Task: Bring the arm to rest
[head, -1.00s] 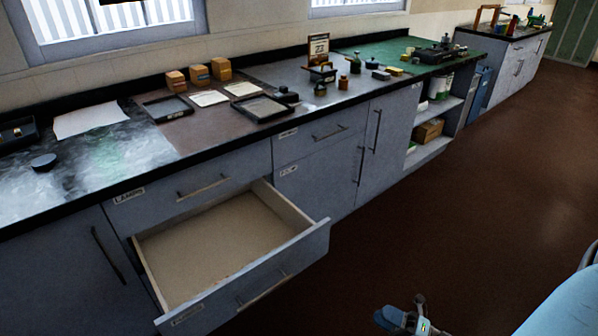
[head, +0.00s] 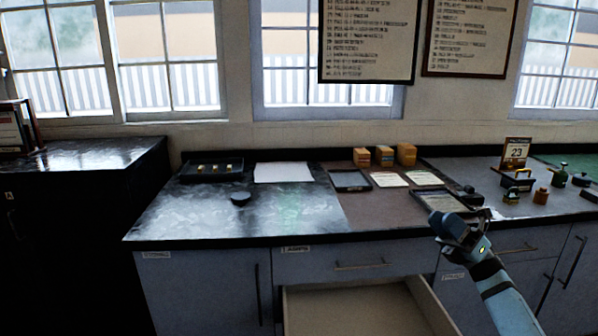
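My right gripper (head: 462,216) is raised in front of the counter, at the right of the head view. Its two fingertips are apart and nothing shows between them. It overlaps the near edge of a dark tray (head: 440,203) in the picture; I see no sign of contact. My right forearm comes up from the lower right. My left gripper is not in view.
An open, empty-looking drawer (head: 350,312) juts out below the counter (head: 200,212). The counter bears a white sheet (head: 282,172), a small dark round object (head: 240,199), several orange-brown boxes (head: 384,156) and a calendar (head: 515,152). A dark cabinet (head: 75,240) stands left.

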